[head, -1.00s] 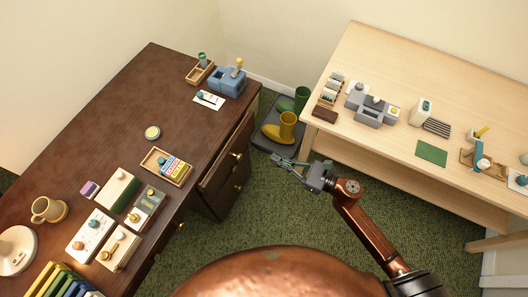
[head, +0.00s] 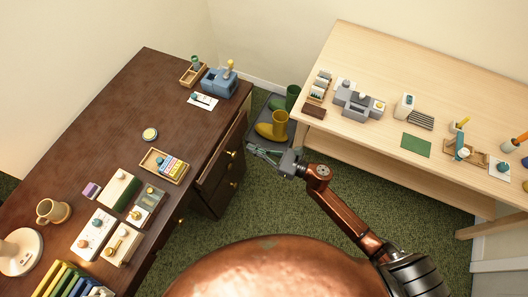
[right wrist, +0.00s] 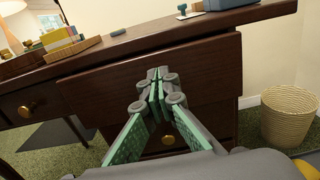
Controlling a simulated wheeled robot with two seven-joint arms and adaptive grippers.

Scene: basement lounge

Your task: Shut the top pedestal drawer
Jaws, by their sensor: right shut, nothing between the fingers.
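The dark brown desk (head: 115,120) has a pedestal at its right end. The top pedestal drawer (head: 222,168) stands out a little from the desk, with a brass knob (head: 232,154) on its front. In the right wrist view its brown front (right wrist: 95,92) fills the middle. My right gripper (head: 248,148) is shut and empty, with its fingertips close to the drawer front near the knob. In the right wrist view the fingertips (right wrist: 157,76) overlap the drawer front and hide its knob; I cannot tell whether they touch. My left gripper is not in view.
A lower drawer knob (right wrist: 168,139) shows beneath the fingers. Yellow boots (head: 272,128) stand on a dark tray (head: 258,106) behind my gripper. A pale workbench (head: 410,70) is at the right. A woven basket (right wrist: 290,115) stands right of the pedestal. Green carpet between is clear.

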